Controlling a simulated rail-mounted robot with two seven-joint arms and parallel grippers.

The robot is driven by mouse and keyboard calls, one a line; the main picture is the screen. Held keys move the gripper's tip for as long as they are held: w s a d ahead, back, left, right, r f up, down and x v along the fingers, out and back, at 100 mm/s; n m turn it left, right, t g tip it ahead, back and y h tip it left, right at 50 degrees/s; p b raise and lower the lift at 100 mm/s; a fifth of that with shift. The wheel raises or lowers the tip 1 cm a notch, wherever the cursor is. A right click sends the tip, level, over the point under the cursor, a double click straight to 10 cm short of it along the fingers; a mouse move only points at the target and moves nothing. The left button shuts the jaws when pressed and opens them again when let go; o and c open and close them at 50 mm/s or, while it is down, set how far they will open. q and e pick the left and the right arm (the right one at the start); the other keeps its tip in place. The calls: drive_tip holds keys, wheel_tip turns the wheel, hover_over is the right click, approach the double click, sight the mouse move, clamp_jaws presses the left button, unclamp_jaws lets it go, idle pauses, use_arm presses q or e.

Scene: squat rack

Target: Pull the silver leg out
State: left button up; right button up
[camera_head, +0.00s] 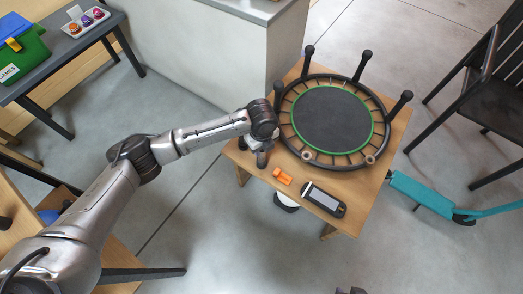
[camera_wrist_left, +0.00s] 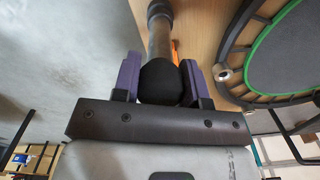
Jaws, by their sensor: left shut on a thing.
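A small round trampoline (camera_head: 333,115) lies upside down on a wooden table (camera_head: 385,190), with several dark legs pointing up from its rim. Two bare round sockets (camera_head: 307,156) show on its near rim. My left gripper (camera_head: 258,143) is at the table's left edge, beside the trampoline. In the left wrist view its purple fingers (camera_wrist_left: 160,82) are shut on the black rounded end of a silver-grey leg (camera_wrist_left: 160,38). The leg runs away from the fingers, apart from the trampoline rim in that view. A dark shape at the bottom edge may be my right gripper (camera_head: 350,290).
An orange object (camera_head: 282,176) and a black handheld device (camera_head: 324,199) lie on the table's near part. A teal scooter (camera_head: 425,192) and black chair (camera_head: 490,95) stand right. A white cabinet (camera_head: 215,60) is behind. Open floor lies in front.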

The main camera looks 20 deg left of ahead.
use_arm(q)
clamp_jaws()
drive_tip(key=shift+r+p, duration=0.2)
drive_tip(key=shift+p, duration=0.2)
drive_tip(key=shift+r+p, duration=0.3)
drive_tip(key=shift+p, duration=0.3)
idle(0.4)
drive_tip(key=shift+r+p, duration=0.2)
drive_tip(key=shift+p, duration=0.1)
